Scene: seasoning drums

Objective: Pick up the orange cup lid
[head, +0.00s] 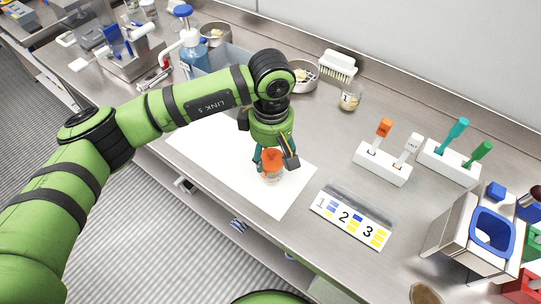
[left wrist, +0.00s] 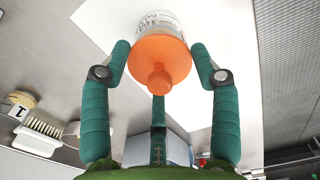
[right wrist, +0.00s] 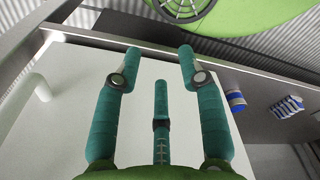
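The orange cup lid (head: 271,159) sits on a clear cup (head: 271,177) standing on the white sheet (head: 215,164). In the left wrist view the lid (left wrist: 160,62), with a round knob, sits on the cup with dark print (left wrist: 150,20). My left gripper (head: 272,160) is above the cup, pointing down, its fingers spread around the lid. In the left wrist view the left gripper (left wrist: 160,75) is open, with gaps between fingers and lid. My right gripper (right wrist: 160,65) is open and empty; its fingers are not seen in the head view.
A numbered card (head: 351,217) lies right of the sheet. White racks with coloured spoons (head: 383,163) stand behind it. A white and blue container (head: 492,232) is at the right. A brush (head: 338,66), a jar (head: 350,97) and a bowl (head: 302,77) are at the back.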

